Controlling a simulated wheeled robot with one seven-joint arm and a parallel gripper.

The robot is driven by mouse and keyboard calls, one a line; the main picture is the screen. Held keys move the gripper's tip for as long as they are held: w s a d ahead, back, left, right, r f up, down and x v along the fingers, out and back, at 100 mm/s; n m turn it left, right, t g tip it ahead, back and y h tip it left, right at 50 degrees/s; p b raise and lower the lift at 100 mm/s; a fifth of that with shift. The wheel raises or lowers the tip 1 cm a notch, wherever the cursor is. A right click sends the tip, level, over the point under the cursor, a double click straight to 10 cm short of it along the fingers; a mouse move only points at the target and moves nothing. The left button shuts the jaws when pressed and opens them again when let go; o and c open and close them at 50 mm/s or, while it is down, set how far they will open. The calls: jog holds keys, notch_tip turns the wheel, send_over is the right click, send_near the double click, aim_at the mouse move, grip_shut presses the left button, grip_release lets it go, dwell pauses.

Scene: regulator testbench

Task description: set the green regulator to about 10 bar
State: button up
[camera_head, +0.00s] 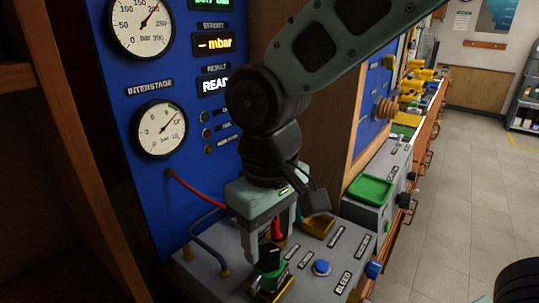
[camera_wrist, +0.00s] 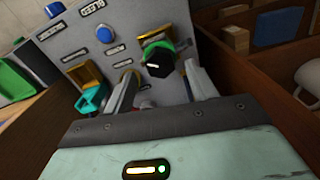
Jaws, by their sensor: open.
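The green regulator (camera_head: 265,277) with its black knob sits at the front of the grey sloped bench panel. In the wrist view its black knob (camera_wrist: 159,65) has a white pointer mark, and green (camera_wrist: 153,43) shows behind it. My gripper (camera_head: 271,243) is open, pointing down over the knob. In the wrist view my gripper (camera_wrist: 162,88) has one finger on each side, with the knob between or just beyond the tips; contact is not visible. The interstage dial (camera_head: 160,129) has its needle pointing to the upper right. The upper dial (camera_head: 142,27) reads near 200 bar.
A blue button (camera_head: 321,267) and several labels are right of the regulator. A red hose (camera_head: 195,187) and a blue-grey pipe (camera_head: 205,240) run left of my gripper. A green tray (camera_head: 371,189) stands to the right. A teal part (camera_wrist: 92,98) sits beside my finger.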

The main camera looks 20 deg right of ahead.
aim_at(270, 253)
notch_tip(270, 253, up, 14)
jog(key=shift+r, duration=0.2)
dwell(0.6)
